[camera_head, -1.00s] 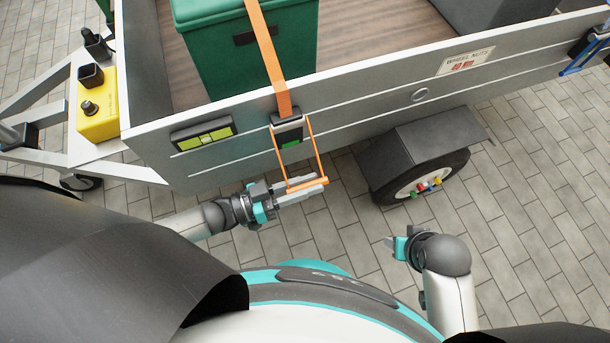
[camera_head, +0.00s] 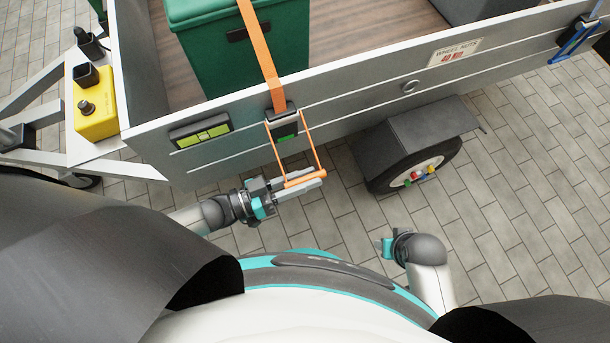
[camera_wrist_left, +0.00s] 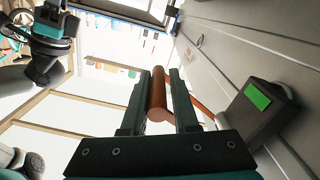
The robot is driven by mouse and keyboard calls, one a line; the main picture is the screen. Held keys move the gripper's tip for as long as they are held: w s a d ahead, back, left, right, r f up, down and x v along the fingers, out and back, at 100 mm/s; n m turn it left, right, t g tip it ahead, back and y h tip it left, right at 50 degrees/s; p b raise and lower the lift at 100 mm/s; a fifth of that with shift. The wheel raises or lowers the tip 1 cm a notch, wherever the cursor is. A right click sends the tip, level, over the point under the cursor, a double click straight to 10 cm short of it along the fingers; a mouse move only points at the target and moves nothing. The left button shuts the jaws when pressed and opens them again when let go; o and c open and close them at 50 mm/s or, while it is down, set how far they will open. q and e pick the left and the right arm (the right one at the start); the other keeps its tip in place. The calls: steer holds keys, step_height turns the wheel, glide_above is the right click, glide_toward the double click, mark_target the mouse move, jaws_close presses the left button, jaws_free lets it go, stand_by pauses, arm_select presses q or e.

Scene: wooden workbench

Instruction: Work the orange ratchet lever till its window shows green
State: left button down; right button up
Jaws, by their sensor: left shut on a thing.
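The orange ratchet lever (camera_head: 319,158) hangs out and down from the ratchet body (camera_head: 281,112) on the trailer's side wall, below the orange strap. The ratchet's window (camera_head: 287,132) shows green, and the green window also shows in the left wrist view (camera_wrist_left: 258,96). My left gripper (camera_head: 314,178) is shut on the lever's crossbar, which lies between the two fingers in the left wrist view (camera_wrist_left: 158,95). My right gripper (camera_head: 388,247) is away from the lever, over the paving at the right. Its fingers are too small to tell open from shut.
The strap (camera_head: 261,55) runs over a green box (camera_head: 200,50) in the trailer. A yellow-green level panel (camera_head: 200,132) is on the wall left of the ratchet. A wheel with a dark fender (camera_head: 415,140) stands to the right. Paving lies clear below.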

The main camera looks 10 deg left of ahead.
arm_select(q)
steer(key=c, duration=0.8)
jaws_free()
steer(key=shift+o, duration=0.2)
steer(key=shift+s+a, duration=0.25)
steer(key=shift+a, duration=0.2)
steer(key=v, duration=1.4)
steer(key=shift+p, duration=0.3)
arm_select(e)
steer(key=shift+s+f, duration=0.15)
steer(key=shift+f, duration=0.25)
arm_select(q)
steer(key=shift+s+a, duration=0.1)
steer(key=shift+a, duration=0.05)
